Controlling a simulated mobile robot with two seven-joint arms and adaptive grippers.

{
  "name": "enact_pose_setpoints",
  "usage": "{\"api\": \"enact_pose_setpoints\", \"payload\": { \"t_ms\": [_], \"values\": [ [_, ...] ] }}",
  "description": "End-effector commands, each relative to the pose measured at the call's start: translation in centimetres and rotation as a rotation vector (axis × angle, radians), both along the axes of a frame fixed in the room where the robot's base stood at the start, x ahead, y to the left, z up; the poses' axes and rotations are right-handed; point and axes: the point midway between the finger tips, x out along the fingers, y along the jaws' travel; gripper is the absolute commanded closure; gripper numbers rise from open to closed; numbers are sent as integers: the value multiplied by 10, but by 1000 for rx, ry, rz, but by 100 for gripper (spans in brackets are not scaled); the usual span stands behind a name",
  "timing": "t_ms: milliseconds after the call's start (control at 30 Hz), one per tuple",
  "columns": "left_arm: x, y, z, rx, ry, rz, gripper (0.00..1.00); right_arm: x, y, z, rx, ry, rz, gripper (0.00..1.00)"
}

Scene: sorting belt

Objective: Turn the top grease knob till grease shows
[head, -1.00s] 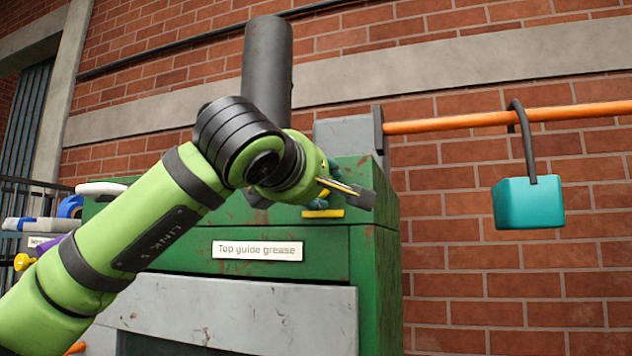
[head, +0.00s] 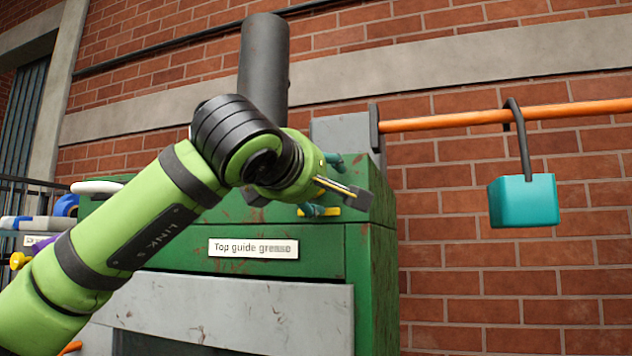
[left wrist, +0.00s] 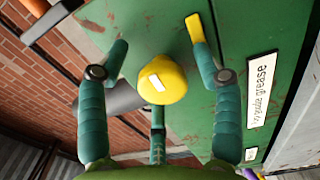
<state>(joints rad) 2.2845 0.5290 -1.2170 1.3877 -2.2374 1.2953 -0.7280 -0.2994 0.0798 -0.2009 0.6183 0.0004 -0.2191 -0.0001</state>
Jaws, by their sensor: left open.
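The yellow knob (left wrist: 172,82) with a white mark on its face shows in the left wrist view, on the green machine face. In the head view my arm hides it. My left gripper (left wrist: 158,48) is open, with teal fingers to the left and right of the knob and another finger below it. I cannot tell whether any finger touches it. In the head view the gripper (head: 328,186) is at the top of the green cabinet (head: 372,260), mostly behind my wrist. The label "Top guide grease" (head: 253,248) is below it. I see no grease. My right gripper is out of view.
A dark vertical cylinder (head: 264,65) stands behind my wrist. An orange bar (head: 450,119) runs to the right from a grey block (head: 340,135). A teal block (head: 524,201) hangs from it by a dark hook.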

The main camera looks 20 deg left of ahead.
Motion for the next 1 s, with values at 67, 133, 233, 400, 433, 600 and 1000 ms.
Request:
{"api": "enact_pose_setpoints", "payload": {
  "t_ms": [67, 133, 233, 400, 433, 600, 1000],
  "values": [
    [-7, 1, 1, 0, -2, 0, 34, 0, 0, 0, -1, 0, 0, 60],
    [-17, 1, 2, 0, -4, -1, 34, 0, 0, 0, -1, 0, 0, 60],
    [-37, 1, 2, 1, -6, -2, 34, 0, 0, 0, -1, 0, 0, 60],
    [-74, 2, 1, 3, -6, -2, 34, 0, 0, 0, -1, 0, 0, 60],
    [-80, 1, 1, 2, -5, -3, 34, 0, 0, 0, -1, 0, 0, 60],
    [-106, 2, 1, 2, -3, -2, 34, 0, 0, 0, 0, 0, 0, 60],
    [-119, 2, 1, 1, -2, -2, 34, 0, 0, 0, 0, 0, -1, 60]
  ]
}}
